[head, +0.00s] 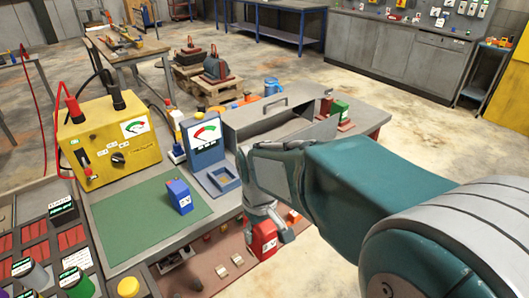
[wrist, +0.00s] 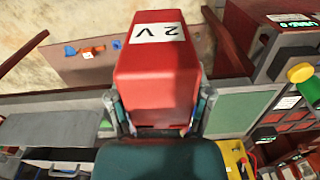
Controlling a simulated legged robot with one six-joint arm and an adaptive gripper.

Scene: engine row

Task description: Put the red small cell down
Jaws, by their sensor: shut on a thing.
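The red small cell (head: 263,238) is a red block with a white label. The label reads "2 V" in the wrist view, where the cell (wrist: 155,80) fills the middle. My gripper (head: 264,218) is shut on it, a finger on each side, and holds it beyond the bench's front edge. The cell's lower part lies over the brown surface (head: 222,277) in the head view; I cannot tell the gap between them. A blue cell (head: 179,196) stands upright on the green mat (head: 120,224). A blue meter stand (head: 205,142) has a square blue frame (head: 223,179) before it.
A yellow meter box (head: 108,145) with cables stands left on the bench. A grey metal box (head: 268,119) stands behind my arm. A rack of red slots and round knobs (head: 45,250) fills the lower left. The green mat has bare room around the blue cell.

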